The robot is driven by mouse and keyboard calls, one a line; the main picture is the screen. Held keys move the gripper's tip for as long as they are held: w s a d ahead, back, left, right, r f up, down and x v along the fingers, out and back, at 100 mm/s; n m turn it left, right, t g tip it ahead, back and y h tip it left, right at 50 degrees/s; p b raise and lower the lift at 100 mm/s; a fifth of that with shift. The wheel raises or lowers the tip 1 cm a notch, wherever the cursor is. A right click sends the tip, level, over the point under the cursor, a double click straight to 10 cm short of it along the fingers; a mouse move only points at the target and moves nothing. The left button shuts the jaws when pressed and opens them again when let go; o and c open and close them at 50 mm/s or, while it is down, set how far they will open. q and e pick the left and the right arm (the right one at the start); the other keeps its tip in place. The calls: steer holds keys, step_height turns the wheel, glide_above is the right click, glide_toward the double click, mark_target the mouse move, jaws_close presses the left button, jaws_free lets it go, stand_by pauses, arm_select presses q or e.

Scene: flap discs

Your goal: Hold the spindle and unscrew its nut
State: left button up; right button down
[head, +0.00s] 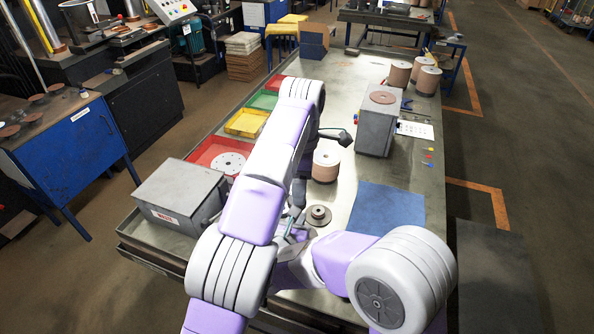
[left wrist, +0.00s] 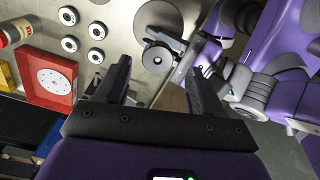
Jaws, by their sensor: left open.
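The spindle (head: 319,215) is a small dark round flanged piece standing on the bench, beside my grippers in the head view. In the left wrist view the spindle (left wrist: 157,58) shows as a grey disc with a raised round centre, where the nut cannot be told apart. My left gripper (head: 297,211) is partly hidden by its own arm. In the left wrist view its fingers (left wrist: 157,72) are apart and empty, with the spindle beyond their tips. My right arm comes in from the right. Its gripper (left wrist: 178,58) appears close beside the spindle; contact and opening are unclear.
A tan disc stack (head: 326,168) stands behind the spindle. A grey box (head: 180,195) and a red tray (head: 208,146) are to the left. A blue mat (head: 386,207) lies right, with a grey block (head: 377,125) behind it. Several small washers (left wrist: 70,44) lie near the red tray.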

arm_select(q)
steer(key=m, duration=0.6)
steer(key=shift+r, duration=0.15)
steer(key=m, duration=0.3)
steer(key=shift+r+m, duration=0.1)
steer(key=shift+m, duration=0.3)
steer(key=m, duration=0.3)
steer(key=shift+r+m, duration=0.1)
steer(key=shift+m, duration=0.3)
steer(key=m, duration=0.4)
steer(key=shift+r, duration=0.1)
steer(key=m, duration=0.3)
steer(key=shift+r+m, duration=0.15)
steer(key=shift+m, duration=0.15)
steer(key=m, duration=1)
steer(key=r+m, duration=0.1)
steer(key=m, duration=0.4)
steer(key=shift+w+a, duration=0.1)
steer(key=shift+a, duration=0.1)
steer(key=m, duration=0.6)
steer(key=shift+a+r, duration=0.1)
steer(key=shift+r, duration=0.05)
steer(key=m, duration=0.5)
steer(key=shift+a+r, duration=0.1)
steer(key=shift+r, duration=0.1)
steer(key=shift+m, duration=0.3)
steer(key=shift+f, duration=4)
steer(key=shift+c, duration=0.5)
